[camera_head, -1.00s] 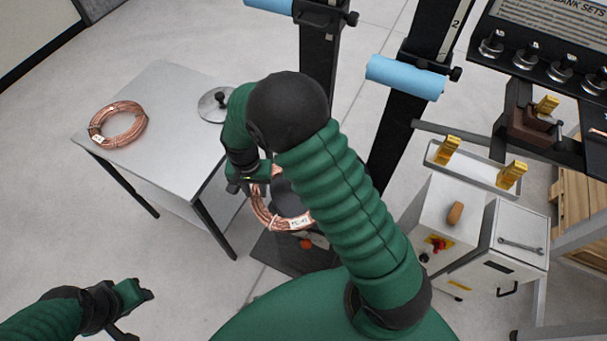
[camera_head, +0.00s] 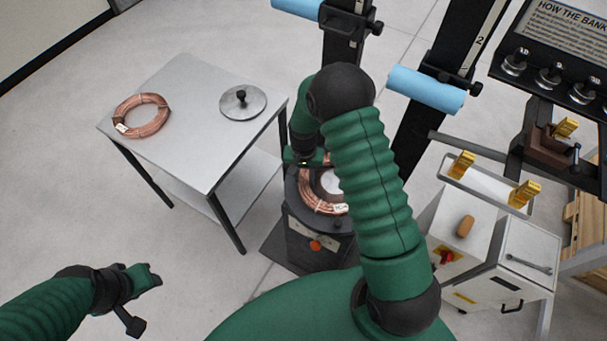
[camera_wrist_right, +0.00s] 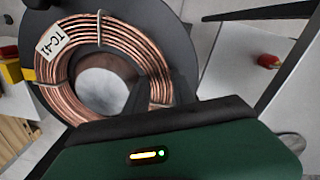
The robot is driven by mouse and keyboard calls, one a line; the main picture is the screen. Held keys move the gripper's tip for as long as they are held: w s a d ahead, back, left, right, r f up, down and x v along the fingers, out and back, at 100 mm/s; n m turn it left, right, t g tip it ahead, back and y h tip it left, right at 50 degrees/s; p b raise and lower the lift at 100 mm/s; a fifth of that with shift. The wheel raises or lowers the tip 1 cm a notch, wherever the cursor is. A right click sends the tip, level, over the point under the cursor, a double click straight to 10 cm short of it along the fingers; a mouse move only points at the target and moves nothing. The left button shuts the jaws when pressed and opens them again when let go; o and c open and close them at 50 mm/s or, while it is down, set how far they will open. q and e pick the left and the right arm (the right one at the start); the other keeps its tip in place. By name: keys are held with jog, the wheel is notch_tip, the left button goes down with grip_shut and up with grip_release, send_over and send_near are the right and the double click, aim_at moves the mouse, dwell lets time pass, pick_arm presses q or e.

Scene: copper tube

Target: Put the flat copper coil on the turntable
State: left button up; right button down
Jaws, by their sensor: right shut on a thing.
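A copper coil (camera_head: 316,203) with a white tag lies over the dark round turntable (camera_head: 293,207), partly hidden by my right arm. In the right wrist view the coil (camera_wrist_right: 80,88) shows its tag, "TC-41", against the dark disc (camera_wrist_right: 180,55). I cannot tell whether it rests on the disc or hangs just above. My right gripper (camera_head: 312,160) is shut on the coil's rim; a dark finger crosses the rim in the wrist view. My left gripper (camera_head: 150,277) is low at the left, away from everything; its jaw opening is unclear.
Another tagged copper coil (camera_head: 142,115) lies on the grey table (camera_head: 190,140), beside a metal disc with a black knob (camera_head: 242,102). Black posts with blue rollers (camera_head: 427,89) stand behind. White cabinets (camera_head: 525,257) and a tray with yellow blocks (camera_head: 487,185) are at the right.

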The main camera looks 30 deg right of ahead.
jog(key=c, duration=1.5)
grip_release()
jog(key=shift+d+f, duration=0.15)
jog(key=shift+d, duration=0.2)
jog(key=o, duration=0.5)
jog(key=shift+s+d+f, duration=0.1)
jog(key=shift+d, duration=0.35)
jog(key=shift+c, duration=0.2)
jog(key=shift+a, duration=0.55)
jog(key=shift+d+r, duration=0.15)
jog(key=shift+r, duration=0.5)
notch_tip(320, 180, up, 11)
jog(key=s+a+r+n+t, duration=0.2)
jog(key=s+a+r+n, duration=0.2)
jog(key=s, duration=0.9)
jog(key=a+n, duration=0.3)
jog(key=a, duration=0.2)
jog(key=shift+s+n+t+b, duration=0.15)
jog(key=shift+n+t+b, duration=0.15)
jog(key=shift+n+b, duration=0.1)
